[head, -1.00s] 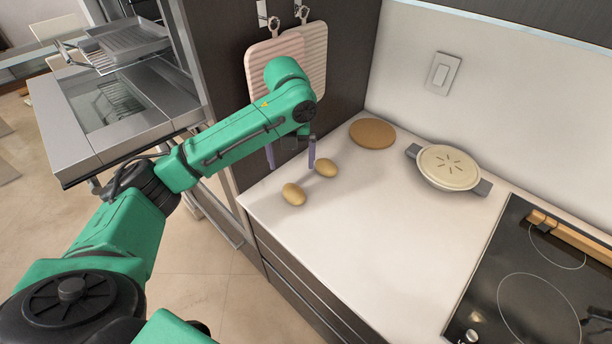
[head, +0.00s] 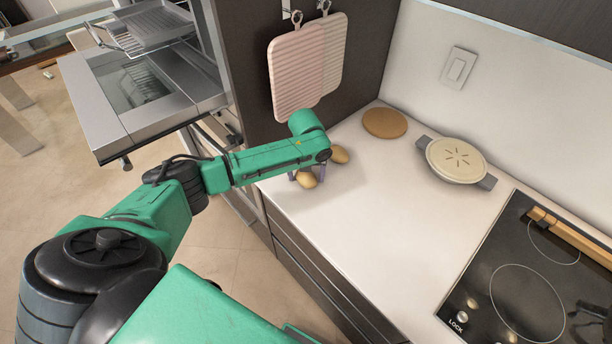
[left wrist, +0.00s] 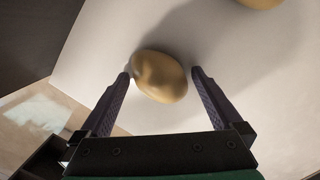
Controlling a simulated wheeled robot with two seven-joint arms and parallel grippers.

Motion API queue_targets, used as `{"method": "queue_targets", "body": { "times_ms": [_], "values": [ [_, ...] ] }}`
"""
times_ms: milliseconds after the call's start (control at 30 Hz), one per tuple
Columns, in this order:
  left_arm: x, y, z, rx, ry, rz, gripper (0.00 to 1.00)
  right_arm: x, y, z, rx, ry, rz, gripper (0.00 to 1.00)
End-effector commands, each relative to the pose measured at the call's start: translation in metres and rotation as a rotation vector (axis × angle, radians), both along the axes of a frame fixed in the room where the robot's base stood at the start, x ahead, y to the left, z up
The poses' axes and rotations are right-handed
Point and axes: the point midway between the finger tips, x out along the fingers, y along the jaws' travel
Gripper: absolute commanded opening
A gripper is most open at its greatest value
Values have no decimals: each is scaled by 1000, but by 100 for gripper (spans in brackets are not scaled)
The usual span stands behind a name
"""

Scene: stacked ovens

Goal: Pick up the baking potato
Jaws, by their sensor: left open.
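A baking potato (head: 307,179) lies on the white counter near its left front edge. My left gripper (head: 307,174) is open above it, pointing down, with its fingers on either side of the potato. In the left wrist view, the potato (left wrist: 159,77) lies between the fingertips of the left gripper (left wrist: 160,74), closer to the left finger. Whether that finger touches it I cannot tell. A second potato (head: 340,154) lies just behind it, partly hidden by my arm; it shows at the top edge of the left wrist view (left wrist: 262,2). My right gripper is not in view.
A brown oval item (head: 385,123) and a lidded pot (head: 456,160) stand further back on the counter (head: 370,210). A cooktop (head: 530,275) is at right. Two pink boards (head: 297,72) hang on the dark panel. An open oven door (head: 140,100) juts out at left.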

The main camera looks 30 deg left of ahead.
Motion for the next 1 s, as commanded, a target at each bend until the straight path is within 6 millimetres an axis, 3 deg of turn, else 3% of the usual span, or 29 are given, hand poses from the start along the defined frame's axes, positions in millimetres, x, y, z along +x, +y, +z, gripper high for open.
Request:
{"method": "queue_targets", "body": {
  "times_ms": [33, 200, 267, 533, 667, 767, 1000],
  "values": [
    [0, 0, 0, 0, 0, 0, 100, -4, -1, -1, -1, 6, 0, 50],
    [0, 0, 0, 0, 0, 1, 35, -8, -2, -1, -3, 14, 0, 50],
    [0, 0, 0, 0, 0, 1, 13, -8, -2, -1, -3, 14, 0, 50],
    [1, 0, 3, -1, -1, 1, 13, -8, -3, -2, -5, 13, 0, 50],
    [1, 0, 14, -1, -3, 1, 13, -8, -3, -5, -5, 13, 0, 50],
    [2, 0, 36, -1, -7, 0, 13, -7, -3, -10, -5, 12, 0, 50],
    [2, 0, 125, -1, -9, 0, 13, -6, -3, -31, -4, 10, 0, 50]
  ]
}}
